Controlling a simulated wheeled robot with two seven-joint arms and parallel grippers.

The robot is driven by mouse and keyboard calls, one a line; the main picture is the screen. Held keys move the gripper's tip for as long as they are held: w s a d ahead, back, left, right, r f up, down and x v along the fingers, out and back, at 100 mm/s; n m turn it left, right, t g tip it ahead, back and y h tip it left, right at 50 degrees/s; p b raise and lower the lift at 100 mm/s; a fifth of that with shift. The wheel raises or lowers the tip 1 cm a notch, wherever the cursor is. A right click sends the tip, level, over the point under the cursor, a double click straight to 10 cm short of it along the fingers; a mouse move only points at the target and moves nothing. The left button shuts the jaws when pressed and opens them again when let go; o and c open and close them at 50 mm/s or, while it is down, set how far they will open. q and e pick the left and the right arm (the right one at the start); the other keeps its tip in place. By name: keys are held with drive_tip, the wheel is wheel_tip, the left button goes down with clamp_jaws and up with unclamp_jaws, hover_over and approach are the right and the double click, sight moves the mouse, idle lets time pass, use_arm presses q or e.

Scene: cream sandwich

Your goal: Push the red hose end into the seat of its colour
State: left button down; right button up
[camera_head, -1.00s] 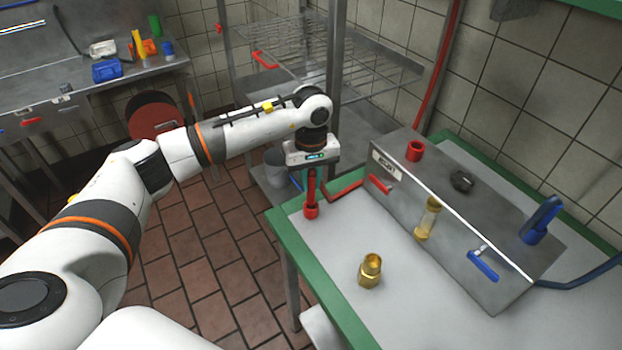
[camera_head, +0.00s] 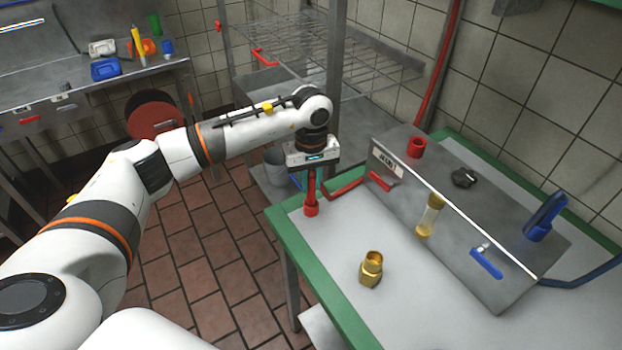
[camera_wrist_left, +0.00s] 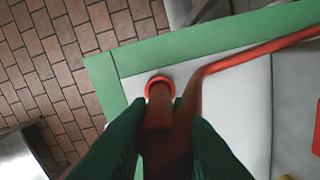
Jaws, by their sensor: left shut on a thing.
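In the left wrist view, the red hose end (camera_wrist_left: 160,88) sits between the green fingers, over the table corner. The red seat (camera_head: 415,147), a short open ring, stands empty on top of the sloped metal box, to the right of the gripper and apart from it. I cannot tell whether the hose end touches the table. My right gripper is not in view.
The metal box (camera_head: 470,262) carries a red lever, a blue lever (camera_head: 486,263), a sight glass (camera_head: 430,216) and a dark knob (camera_head: 464,178). A blue hose end (camera_head: 546,213) stands in a blue seat. A brass fitting (camera_head: 371,269) stands on the table (camera_head: 335,245). A wire rack is behind.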

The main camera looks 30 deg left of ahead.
use_arm(q)
drive_tip(key=shift+f+b, duration=1.2)
drive_tip(key=shift+f, duration=0.2)
drive_tip(key=c, duration=1.2)
unclamp_jaws()
drive_tip(key=shift+c, duration=0.2)
drive_tip(key=shift+r, duration=0.15)
wheel_tip(320, 180, up, 12)
drive_tip(key=shift+f+b, duration=0.1)
drive_tip(key=shift+b, duration=1.05)
